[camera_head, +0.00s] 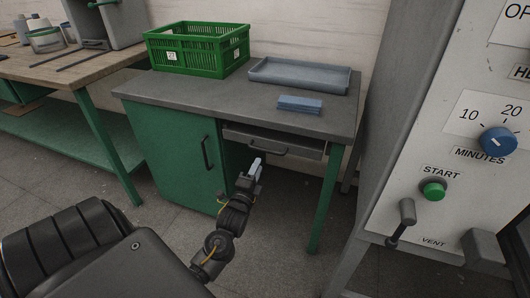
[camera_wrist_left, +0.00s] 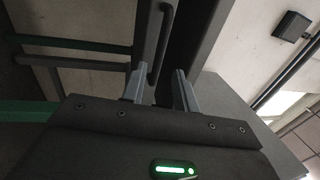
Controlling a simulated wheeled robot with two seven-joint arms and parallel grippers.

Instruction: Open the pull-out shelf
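The pull-out shelf (camera_head: 299,148) is a grey drawer-like front under the desk top, and it looks pushed in. Its dark bar handle (camera_head: 254,146) runs across the front. My left gripper (camera_head: 257,165) is just in front of and slightly below the handle's left part. In the left wrist view, my left gripper's two fingers (camera_wrist_left: 160,90) are apart, with the shelf handle (camera_wrist_left: 164,40) showing between them, nearer the left finger. I cannot tell whether a finger touches it. My right gripper is not in view.
The desk (camera_head: 205,93) carries a green crate (camera_head: 197,62), a grey tray (camera_head: 300,75) and a blue block (camera_head: 299,104). A green cabinet door (camera_head: 172,150) is shut, left of the shelf. A machine panel (camera_head: 440,130) stands at the right. The floor before the shelf is clear.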

